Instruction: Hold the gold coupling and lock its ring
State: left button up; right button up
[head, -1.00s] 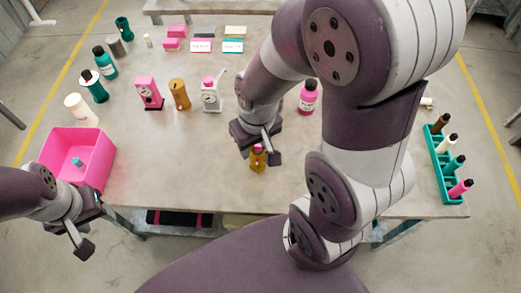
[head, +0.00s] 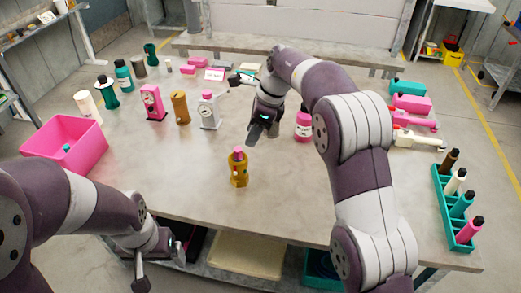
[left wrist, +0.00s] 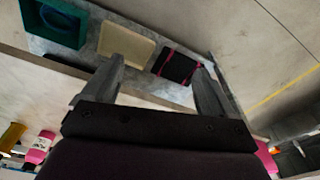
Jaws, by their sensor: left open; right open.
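The gold coupling (head: 239,174), with a pink top, stands upright on the table near its front edge in the head view. My right gripper (head: 263,130) is open and empty, above the table behind and slightly right of the coupling, not touching it. My left gripper (head: 160,268) is open and empty, low at the table's front edge, left of and nearer than the coupling. Its two spread fingers show in the left wrist view (left wrist: 157,82) with nothing between them. The details of the coupling's ring are too small to tell.
A pink bin (head: 68,148) stands at the left. A gold cylinder (head: 180,107), a pink device (head: 153,102) and a white one (head: 208,110) stand behind. A teal rack (head: 455,210) of bottles is at the right. The table (head: 300,190) around the coupling is mostly clear.

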pick_arm(q)
jog(key=d+f+n+g+h, duration=0.1)
jog(key=d+f+n+h, duration=0.2)
jog(key=d+n, duration=0.35)
jog(key=d+f+n+h, duration=0.4)
jog(key=d+n, duration=0.2)
jog(key=d, duration=0.1)
jog(key=w+n+t, duration=0.2)
jog(key=w+n, duration=0.1)
jog(key=w+d+n+t+h, duration=0.1)
jog(key=w+n, duration=0.3)
jog(key=w+d+n+t+h, duration=0.1)
jog(key=w+n+t, duration=0.1)
jog(key=w+n, duration=0.1)
jog(key=shift+w+d+n+t, duration=0.2)
jog(key=shift+w+n+t, duration=0.15)
jog(key=shift+w, duration=0.1)
jog(key=n+t+y, duration=0.2)
jog(key=n+t, duration=0.4)
jog(key=n, duration=0.1)
send_near(235, 178)
jog(key=shift+s+r, duration=0.1)
jog(key=shift+r, duration=0.05)
jog(key=shift+w+d, duration=0.2)
jog(key=shift+w, duration=0.15)
jog(key=x, duration=1.2)
jog(key=shift+s, duration=0.1)
jog(key=c, duration=1.3)
